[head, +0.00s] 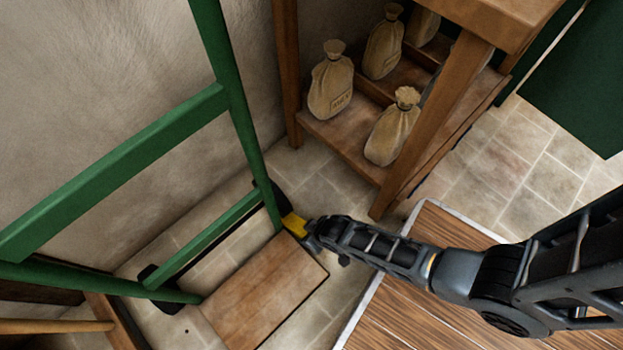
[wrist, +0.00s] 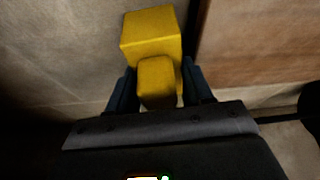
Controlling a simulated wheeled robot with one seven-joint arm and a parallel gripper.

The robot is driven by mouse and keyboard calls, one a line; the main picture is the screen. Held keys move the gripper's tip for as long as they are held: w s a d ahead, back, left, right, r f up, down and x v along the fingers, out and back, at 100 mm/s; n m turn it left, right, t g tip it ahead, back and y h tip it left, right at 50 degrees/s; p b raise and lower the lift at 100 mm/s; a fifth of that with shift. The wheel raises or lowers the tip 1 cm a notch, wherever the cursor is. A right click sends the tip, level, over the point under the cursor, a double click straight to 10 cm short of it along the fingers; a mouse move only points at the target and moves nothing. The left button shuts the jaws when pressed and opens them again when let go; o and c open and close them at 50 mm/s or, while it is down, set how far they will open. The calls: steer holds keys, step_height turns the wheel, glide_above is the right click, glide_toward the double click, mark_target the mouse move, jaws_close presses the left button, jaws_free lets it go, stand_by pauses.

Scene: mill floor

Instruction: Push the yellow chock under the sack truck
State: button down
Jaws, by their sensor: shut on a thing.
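The sack truck has a green frame (head: 236,110) and leans at the left in the head view. Its dark wheels show low down, one (head: 152,276) at the left and one (head: 271,196) at the right, partly hidden by the frame. The yellow chock (head: 293,222) is at the foot of the frame, close to the right wheel; I cannot tell whether they touch. My gripper (head: 309,234) is shut on the chock. In the wrist view my gripper (wrist: 158,86) has a finger on either side of the chock's smaller near block, with its larger block (wrist: 150,34) beyond.
A flat brown wooden panel (head: 265,290) lies at the truck's foot, just beside the chock. A wooden shelf (head: 340,140) with several sacks (head: 331,82) stands behind. A wood-plank surface with a pale edge (head: 368,298) lies below my arm. Stone tiles are clear at the right.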

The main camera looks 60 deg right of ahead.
steer(key=shift+w+r, duration=0.1)
steer(key=shift+w, duration=0.2)
steer(key=shift+c, duration=2.4)
jaws_free()
steer(key=shift+s, duration=0.2)
steer(key=shift+o, duration=0.5)
steer(key=shift+s+a+f, duration=0.1)
steer(key=shift+s+f, duration=0.05)
steer(key=shift+f, duration=0.05)
steer(key=shift+s, duration=0.25)
steer(key=p+v, duration=0.1)
steer(key=v, duration=0.1)
steer(key=p+v, duration=0.2)
steer(key=v, duration=0.1)
steer(key=w+p+v, duration=0.1)
steer(key=v, duration=0.1)
steer(key=shift+s+r+p, duration=0.2)
steer(key=shift+r+p, duration=0.2)
steer(key=shift+r, duration=0.15)
steer(key=shift+d, duration=0.2)
